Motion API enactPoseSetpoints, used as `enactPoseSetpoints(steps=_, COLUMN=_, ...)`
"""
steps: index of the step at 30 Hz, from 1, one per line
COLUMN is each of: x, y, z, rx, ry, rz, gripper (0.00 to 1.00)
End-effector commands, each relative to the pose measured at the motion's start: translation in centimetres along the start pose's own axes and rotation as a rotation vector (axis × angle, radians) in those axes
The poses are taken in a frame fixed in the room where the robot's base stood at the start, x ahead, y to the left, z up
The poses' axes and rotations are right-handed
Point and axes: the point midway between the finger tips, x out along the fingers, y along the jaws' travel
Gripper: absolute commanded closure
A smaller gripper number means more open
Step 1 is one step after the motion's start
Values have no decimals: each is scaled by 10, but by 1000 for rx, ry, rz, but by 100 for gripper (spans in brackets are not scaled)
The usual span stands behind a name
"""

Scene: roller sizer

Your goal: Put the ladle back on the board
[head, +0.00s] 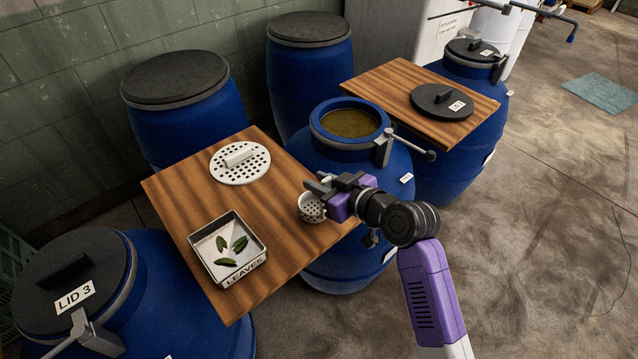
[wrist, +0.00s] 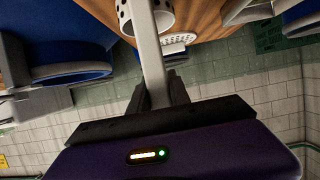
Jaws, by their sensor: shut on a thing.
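The ladle (head: 311,210) has a small white perforated bowl and a pale flat handle. My gripper (head: 324,184) is shut on the handle, which runs up between the fingers in the wrist view (wrist: 152,60). The bowl shows over the right part of the wooden board (head: 183,190). I cannot tell whether it touches the board or hangs just above it. My gripper is above the board's right edge, beside the open blue barrel (head: 330,165). The fingers hide part of the handle in the head view.
On the board are a white perforated disc (head: 240,176) and a tray labelled LEAVES (head: 207,262) with leaves. The open barrel holds brownish liquid (head: 349,123). A second wooden board (head: 385,85) carries a black lid (head: 440,103). Lidded blue barrels surround the board.

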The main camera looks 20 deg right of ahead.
Motion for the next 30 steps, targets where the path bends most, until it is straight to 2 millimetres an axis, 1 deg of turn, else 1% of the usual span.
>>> enactPoseSetpoints(steps=1, x=2, y=0, z=4, rx=1, ry=-1, rz=-1, gripper=100)
enactPoseSetpoints(steps=3, x=3, y=0, z=6, rx=-1, ry=1, rz=0, gripper=100)
enactPoseSetpoints(steps=10, x=3, y=0, z=7, rx=-1, ry=2, rz=0, gripper=100)
enactPoseSetpoints(steps=14, x=4, y=0, z=10, rx=-1, ry=1, rz=0, gripper=100)
enactPoseSetpoints(steps=15, x=4, y=0, z=11, rx=-1, ry=1, rz=0, gripper=75)
enactPoseSetpoints(steps=17, x=4, y=0, z=10, rx=-1, ry=1, rz=0, gripper=63)
enactPoseSetpoints(steps=18, x=4, y=0, z=10, rx=-1, ry=1, rz=0, gripper=55)
enactPoseSetpoints(steps=26, x=4, y=0, z=10, rx=-1, ry=1, rz=0, gripper=55)
enactPoseSetpoints(steps=30, x=2, y=0, z=5, rx=-1, ry=1, rz=0, gripper=55)
